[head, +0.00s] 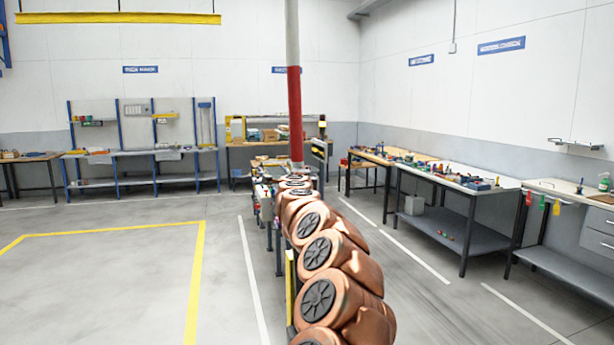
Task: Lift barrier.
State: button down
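A white pole with a red band (294,95) stands upright in the middle of the head view, and its top runs out of the picture. It looks like the barrier's bar, but I cannot be sure. Its lower end meets the far end of my copper-coloured arm in the picture. My arm reaches straight ahead from the bottom centre, and its links hide what lies behind them. I cannot make out my gripper at the far end, nor whether anything touches the pole.
A workbench with tools (440,172) stands on the right, with another bench (570,192) nearer. Blue-framed benches (140,153) line the back left wall. A yellow beam (118,18) hangs at upper left. The floor (110,285) on the left is clear, with yellow lines.

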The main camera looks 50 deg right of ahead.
jog(key=shift+s+d+r, duration=0.1)
jog(key=c, duration=1)
grip_release()
jog(key=shift+s+d, duration=0.1)
jog(key=shift+d, duration=0.05)
jog(key=shift+s, duration=0.1)
jog(key=shift+s+a, duration=0.25)
jog(key=shift+a, duration=0.2)
jog(key=shift+s+a, duration=0.35)
jog(key=shift+a, duration=0.25)
jog(key=shift+s+a, duration=0.4)
jog(key=shift+a, duration=0.2)
jog(key=shift+s+a, duration=0.25)
jog(key=shift+v, duration=3.65)
